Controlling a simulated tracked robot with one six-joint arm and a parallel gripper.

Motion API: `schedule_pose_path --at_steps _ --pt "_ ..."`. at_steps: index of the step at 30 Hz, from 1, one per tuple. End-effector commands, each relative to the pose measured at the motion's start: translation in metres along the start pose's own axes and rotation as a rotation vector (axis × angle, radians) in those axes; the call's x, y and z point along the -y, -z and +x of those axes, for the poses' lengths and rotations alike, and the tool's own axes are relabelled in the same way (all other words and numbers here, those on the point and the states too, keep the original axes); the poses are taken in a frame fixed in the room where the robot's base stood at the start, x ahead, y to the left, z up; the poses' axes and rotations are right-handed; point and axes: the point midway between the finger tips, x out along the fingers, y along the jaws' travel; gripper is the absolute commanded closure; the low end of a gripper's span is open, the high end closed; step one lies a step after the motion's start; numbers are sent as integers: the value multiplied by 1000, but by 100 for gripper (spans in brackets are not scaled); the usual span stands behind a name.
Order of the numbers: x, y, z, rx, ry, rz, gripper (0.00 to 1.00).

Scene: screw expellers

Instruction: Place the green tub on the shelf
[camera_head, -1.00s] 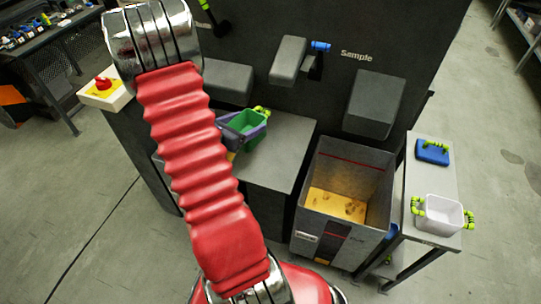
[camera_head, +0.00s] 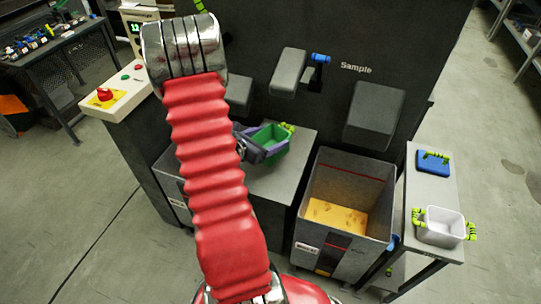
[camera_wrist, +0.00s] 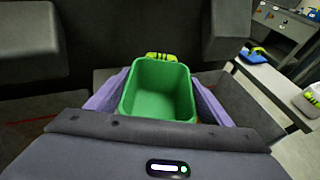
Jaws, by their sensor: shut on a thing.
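The green tub (camera_head: 268,137) is open-topped, with a lime-green handle, and sits upright in my gripper above the grey ledge of the dark machine. It also shows in the wrist view (camera_wrist: 158,92), looking empty inside. My gripper (camera_wrist: 157,88) is shut on the tub, with one purple finger on each side. In the head view my red arm hides part of the gripper. Whether the tub's underside touches the ledge is not visible. The grey ledge (camera_head: 280,195) is bare in front of the tub. I cannot tell which surface is the shelf.
A grey bin (camera_head: 305,215) with a yellowish bottom stands right of the ledge. A side table (camera_head: 435,188) at the right holds a white tub (camera_head: 441,228) and a blue lidlike piece (camera_head: 433,163). Grey boxy housings (camera_head: 374,115) jut from the machine. A red-button panel (camera_head: 118,92) is at left.

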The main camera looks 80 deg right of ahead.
Motion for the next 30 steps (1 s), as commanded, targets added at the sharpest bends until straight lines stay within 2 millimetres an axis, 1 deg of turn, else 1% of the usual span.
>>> schedule_pose_path --at_steps 1,6,10,19,22,30 --pt "0 7 3 -1 1 -3 51" --pt "0 26 10 -1 0 -2 51" --pt "0 32 12 1 1 0 51" --pt "0 32 12 1 1 1 51" --pt "0 35 13 0 1 0 51" --pt "0 62 23 -1 1 -1 51"
